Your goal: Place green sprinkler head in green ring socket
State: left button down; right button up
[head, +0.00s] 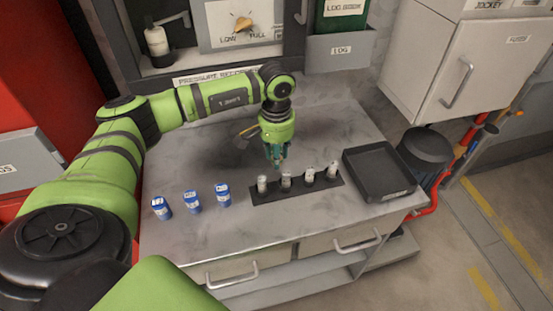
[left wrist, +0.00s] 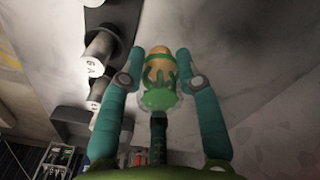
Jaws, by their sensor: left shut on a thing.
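My left gripper (head: 276,160) points down over the grey counter, just behind the black strip. In the left wrist view its teal fingers (left wrist: 167,75) are shut on the green sprinkler head (left wrist: 160,75), a green piece with a tan-orange end, gripped from both sides. In the head view the fingers hide most of the sprinkler head. I cannot make out a green ring socket in either view. My right gripper is not in view.
A black strip (head: 265,198) holds several grey cylinders (head: 286,180) in front of the gripper. An empty black tray (head: 383,189) stands to the right. Three blue cans (head: 193,201) stand at the front left. A small brass-and-dark object (head: 246,134) lies behind the gripper.

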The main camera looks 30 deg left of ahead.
pick_arm(q)
jog(key=shift+f+p, duration=0.35)
jog(key=shift+f, duration=1.2)
jog(key=shift+f, duration=0.15)
jog(key=c, duration=0.9)
grip_release()
